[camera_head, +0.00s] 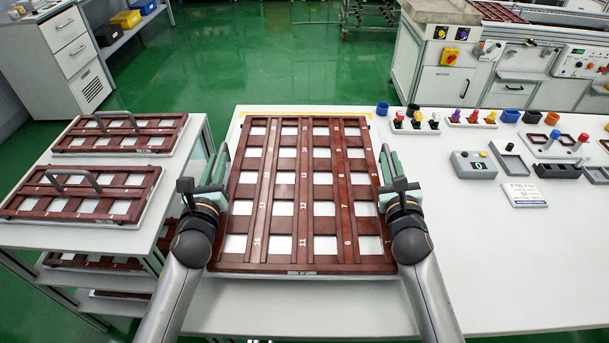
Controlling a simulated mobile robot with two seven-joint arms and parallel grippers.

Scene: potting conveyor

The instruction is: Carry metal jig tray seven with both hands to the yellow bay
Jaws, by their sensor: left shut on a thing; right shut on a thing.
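A large reddish-brown jig tray (304,268) with a grid of white openings and white numbers lies over the white table in the middle. A small label on its front edge is too small to read surely. My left gripper (219,168) is shut on the tray's left side. My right gripper (388,167) is shut on its right side. Whether the tray rests on the table or hangs just above it, I cannot tell. A thin yellow line (305,114) shows on the table along the tray's far edge; the rest of any yellow marking is hidden.
A shelf cart (22,225) on the left bears similar brown trays (120,135) with metal handles. On the table's right stand coloured pegs in holders (415,121), a grey box (473,166) and a white sign (524,195). Bare table (490,260) lies at the front right.

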